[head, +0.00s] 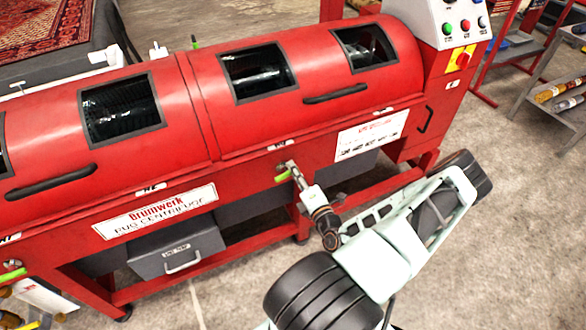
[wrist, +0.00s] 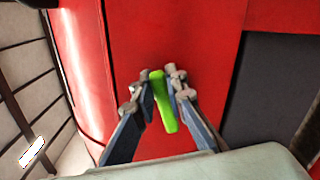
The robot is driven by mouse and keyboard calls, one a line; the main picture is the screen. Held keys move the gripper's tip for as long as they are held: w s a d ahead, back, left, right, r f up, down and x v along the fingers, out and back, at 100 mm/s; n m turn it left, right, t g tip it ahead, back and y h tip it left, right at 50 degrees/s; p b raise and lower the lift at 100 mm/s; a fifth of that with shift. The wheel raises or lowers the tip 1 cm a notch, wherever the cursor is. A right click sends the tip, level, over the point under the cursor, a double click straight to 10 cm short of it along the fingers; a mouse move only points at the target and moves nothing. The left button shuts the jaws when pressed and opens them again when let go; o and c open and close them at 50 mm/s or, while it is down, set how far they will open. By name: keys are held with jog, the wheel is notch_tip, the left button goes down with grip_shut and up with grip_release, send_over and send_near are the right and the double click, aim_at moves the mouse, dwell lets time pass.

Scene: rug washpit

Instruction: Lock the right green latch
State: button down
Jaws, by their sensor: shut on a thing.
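The right green latch (head: 283,177) is on the red front of the rug centrifuge (head: 240,172), below the lid seam near the middle of the machine. It also shows in the wrist view (wrist: 163,102) as a bright green bar between the two fingers, slightly tilted. My gripper (head: 292,172) reaches the machine front from the right and is shut on this latch. My fingers (wrist: 160,88) also show in the wrist view on both sides of it. The fingers partly hide the latch in the head view. I cannot tell whether the latch is locked.
Another green latch (head: 14,275) is at the far left of the front. A grey drawer (head: 178,250) hangs under the machine. The control panel (head: 455,22) is at the upper right. A rack with rolls (head: 560,90) stands at right. The floor at right (head: 530,220) is clear.

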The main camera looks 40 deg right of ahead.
jog(key=shift+f+m, duration=0.2)
jog(key=shift+m, duration=0.5)
jog(key=shift+f+m, duration=0.15)
jog(key=shift+m, duration=0.55)
jog(key=c, duration=1.9)
grip_release()
jog(key=shift+c, duration=0.2)
jog(key=v, duration=1.2)
